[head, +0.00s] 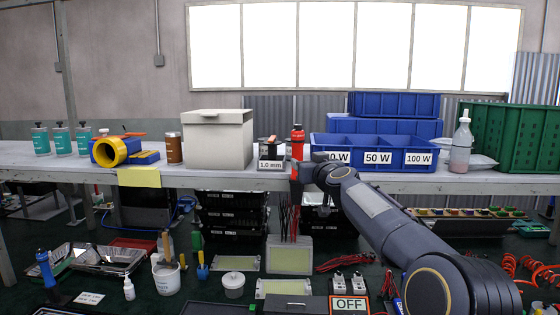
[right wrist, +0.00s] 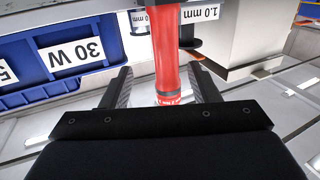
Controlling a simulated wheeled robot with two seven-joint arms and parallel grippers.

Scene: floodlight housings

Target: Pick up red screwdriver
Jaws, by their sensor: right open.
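A red, roughly cylindrical upright object (head: 297,145) with a dark band near its top stands on the bench in the head view. I take it for the red screwdriver, though its shaft cannot be made out. In the right wrist view the red object (right wrist: 168,55) shows between the fingers, with a gap on each side. My right gripper (right wrist: 160,68) is open and empty around or just short of it; the exact depth is unclear. In the head view the right gripper (head: 299,174) is at the bench's front edge, partly hidden by my wrist. My left gripper is out of view.
The box labelled 1.0 mm (head: 271,157) stands just left of the red object, with a white lidded bin (head: 217,140) beyond. Blue labelled bins (head: 377,158) stand close on the right. A yellow roll (head: 109,151) lies farther left. The bench front edge (head: 230,178) is near.

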